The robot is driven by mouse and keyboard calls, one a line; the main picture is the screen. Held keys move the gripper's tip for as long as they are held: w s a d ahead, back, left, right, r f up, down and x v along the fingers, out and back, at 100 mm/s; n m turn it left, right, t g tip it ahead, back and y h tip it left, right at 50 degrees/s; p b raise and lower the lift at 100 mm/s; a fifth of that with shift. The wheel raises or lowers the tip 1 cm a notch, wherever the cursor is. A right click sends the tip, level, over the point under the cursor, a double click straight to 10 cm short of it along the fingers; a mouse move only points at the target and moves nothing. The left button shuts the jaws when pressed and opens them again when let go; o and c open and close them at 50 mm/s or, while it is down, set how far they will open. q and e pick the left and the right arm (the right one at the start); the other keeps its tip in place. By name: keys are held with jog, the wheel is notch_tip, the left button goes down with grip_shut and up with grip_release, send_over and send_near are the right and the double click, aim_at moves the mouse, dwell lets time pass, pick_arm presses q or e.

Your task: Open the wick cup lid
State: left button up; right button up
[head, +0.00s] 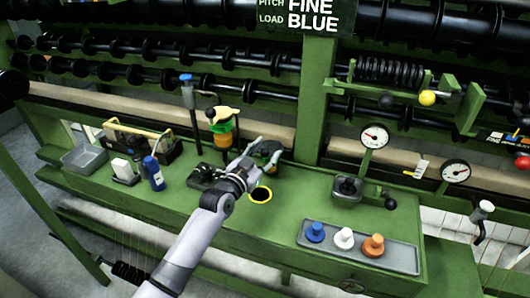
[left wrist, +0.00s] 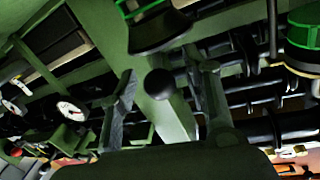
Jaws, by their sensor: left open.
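My left gripper (head: 264,156) is over the green bench, its fingers apart at a dark, rounded fitting with some green on it (head: 270,146). In the left wrist view, the open fingers (left wrist: 165,105) stand either side of a black ball knob (left wrist: 160,84), with no visible grip. A black, flared cup with a green band (left wrist: 160,28) shows beyond the knob. I cannot tell whether knob and cup are joined, or which part is the wick cup lid. A second cup (head: 222,128), yellow-topped with green and orange below, stands left of the gripper. My right gripper is not in view.
A yellow-ringed dark hole (head: 260,194) lies beside my left wrist. A grey tray (head: 400,258) holds blue, white and orange pegs. A dark fitting with a lever (head: 347,188) and gauges (head: 375,137) are to the right. A blue bottle (head: 154,174) and tool caddy (head: 142,140) are left.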

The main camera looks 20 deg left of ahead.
pick_arm(q)
jog(key=shift+c, duration=0.4)
grip_shut()
dwell(0.4)
